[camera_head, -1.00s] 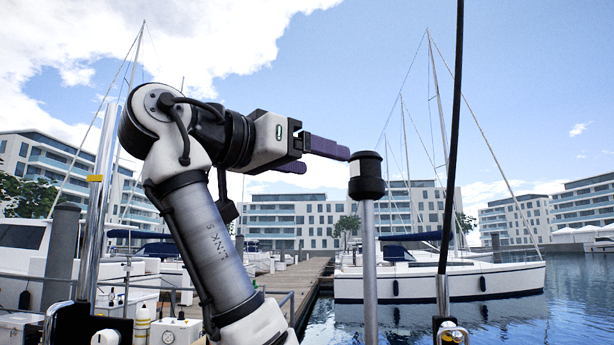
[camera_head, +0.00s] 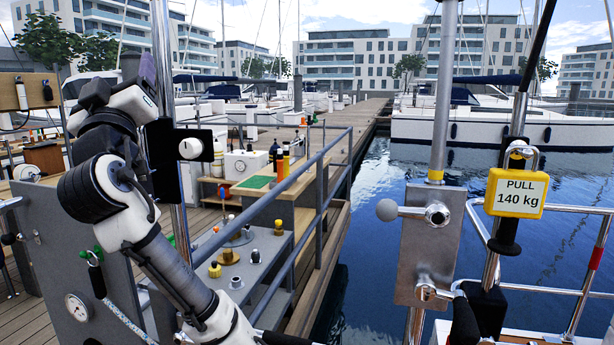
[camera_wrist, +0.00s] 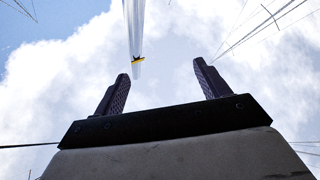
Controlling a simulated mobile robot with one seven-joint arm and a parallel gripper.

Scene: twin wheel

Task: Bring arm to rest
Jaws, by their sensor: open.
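My arm is folded upward from the bottom of that view. In the wrist view the two dark fingers of my gripper (camera_wrist: 160,68) stand wide apart with nothing between them. Behind them is cloudy sky, and the pole (camera_wrist: 134,30) with a yellow band shows between and beyond the fingertips. I cannot tell how close the fingers are to the pole.
A railing (camera_head: 318,190) and a grey bench (camera_head: 250,262) with knobs are right of my arm. A steel post plate (camera_head: 415,240) with a ball lever stands further right, near a yellow padlock-shaped "PULL 140 kg" tag (camera_head: 516,193). Open water (camera_head: 375,190) lies between.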

